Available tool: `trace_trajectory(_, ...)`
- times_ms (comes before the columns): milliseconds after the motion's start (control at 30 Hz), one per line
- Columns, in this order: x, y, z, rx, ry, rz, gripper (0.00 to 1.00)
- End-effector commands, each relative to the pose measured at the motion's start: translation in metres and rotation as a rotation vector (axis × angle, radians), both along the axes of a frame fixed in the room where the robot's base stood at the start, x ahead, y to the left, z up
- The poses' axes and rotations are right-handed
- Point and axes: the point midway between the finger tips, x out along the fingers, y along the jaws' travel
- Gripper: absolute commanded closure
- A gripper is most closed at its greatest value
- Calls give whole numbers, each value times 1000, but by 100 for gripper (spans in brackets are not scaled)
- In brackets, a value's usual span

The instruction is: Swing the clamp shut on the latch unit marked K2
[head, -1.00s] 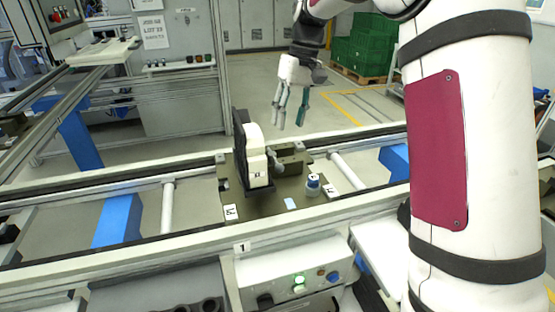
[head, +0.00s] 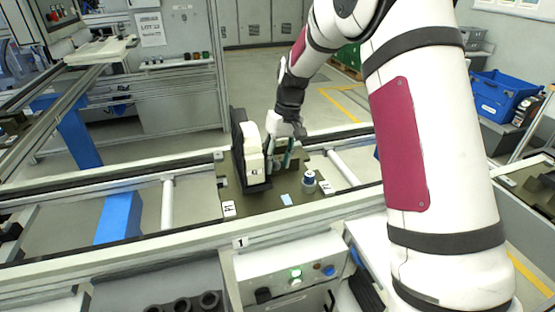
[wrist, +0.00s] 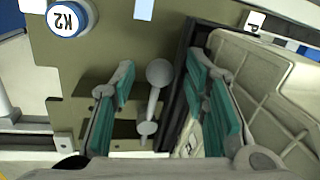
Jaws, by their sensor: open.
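A round white cap with a blue rim, marked K2 (wrist: 68,18), sits on the olive plate at the upper left of the wrist view. It also stands at the right of the plate in the head view (head: 309,178). A grey lever with rounded ends (wrist: 158,74), which looks like the clamp, lies between my fingers in the wrist view. My gripper (wrist: 162,100) is open, with teal pads on either side of the lever; I cannot tell whether they touch it. In the head view my gripper (head: 284,146) is low over the plate, partly hiding the lever area.
A cream block (head: 250,158) with a black back plate (head: 238,140) stands upright left of my gripper. It is close beside my right finger in the wrist view (wrist: 262,75). The olive plate (head: 262,208) lies between conveyor rails. A control box (head: 290,262) is in front.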

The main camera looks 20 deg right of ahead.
Motion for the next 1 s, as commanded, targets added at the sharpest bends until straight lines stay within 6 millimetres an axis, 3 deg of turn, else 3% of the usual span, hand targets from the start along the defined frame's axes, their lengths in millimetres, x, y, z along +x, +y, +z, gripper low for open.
trace_trajectory(167, 0, 0, 0, 0, 0, 0, 59)
trace_trajectory(300, 0, 0, 0, 0, 0, 0, 90)
trace_trajectory(367, 0, 0, 0, 0, 0, 0, 100)
trace_trajectory(733, 1, -3, 0, -1, -1, 25, 100)
trace_trajectory(1000, 4, -14, 0, -1, -2, 167, 100)
